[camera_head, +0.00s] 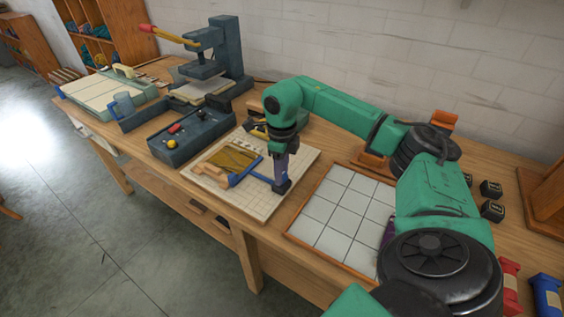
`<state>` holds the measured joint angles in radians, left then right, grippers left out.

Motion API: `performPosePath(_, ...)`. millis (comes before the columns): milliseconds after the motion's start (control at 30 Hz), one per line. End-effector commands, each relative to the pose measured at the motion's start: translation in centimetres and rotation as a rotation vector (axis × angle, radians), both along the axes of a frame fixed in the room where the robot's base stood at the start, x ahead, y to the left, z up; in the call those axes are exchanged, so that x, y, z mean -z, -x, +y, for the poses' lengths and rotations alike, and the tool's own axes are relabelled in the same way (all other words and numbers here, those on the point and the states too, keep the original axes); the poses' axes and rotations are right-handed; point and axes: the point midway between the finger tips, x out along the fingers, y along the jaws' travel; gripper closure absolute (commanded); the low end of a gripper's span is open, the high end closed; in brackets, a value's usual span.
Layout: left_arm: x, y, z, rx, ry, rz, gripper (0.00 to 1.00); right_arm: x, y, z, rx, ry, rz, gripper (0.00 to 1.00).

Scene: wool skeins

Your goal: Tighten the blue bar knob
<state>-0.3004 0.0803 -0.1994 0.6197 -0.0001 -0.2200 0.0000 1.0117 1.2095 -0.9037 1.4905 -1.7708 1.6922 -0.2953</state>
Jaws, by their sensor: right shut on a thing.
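A blue bar (244,171) lies on the pale gridded board, across a yellowish piece and next to a light wooden block (208,171). My right gripper (282,187) points straight down at the right end of the blue bar. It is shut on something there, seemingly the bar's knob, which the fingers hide. I cannot make out the knob itself or how far it is turned. My left gripper is not in view.
The gridded board (256,207) rests on the wooden table. A dark box with red and yellow knobs (190,139) stands left of it, a lever press (220,55) behind. A white tiled tray (335,212) lies to the right. Small dark blocks (491,189) sit far right.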

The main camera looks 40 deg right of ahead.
Motion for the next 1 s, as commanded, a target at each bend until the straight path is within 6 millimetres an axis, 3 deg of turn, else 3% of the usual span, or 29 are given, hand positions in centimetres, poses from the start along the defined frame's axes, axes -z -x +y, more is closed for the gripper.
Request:
performPosePath(700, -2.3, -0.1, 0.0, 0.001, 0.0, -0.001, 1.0, -0.4, -0.2, -0.1, 0.672, -0.003, -0.01, 1.0)
performPosePath(1000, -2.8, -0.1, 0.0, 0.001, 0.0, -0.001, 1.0, -0.4, -0.3, -0.1, 0.872, -0.004, -0.011, 1.0)
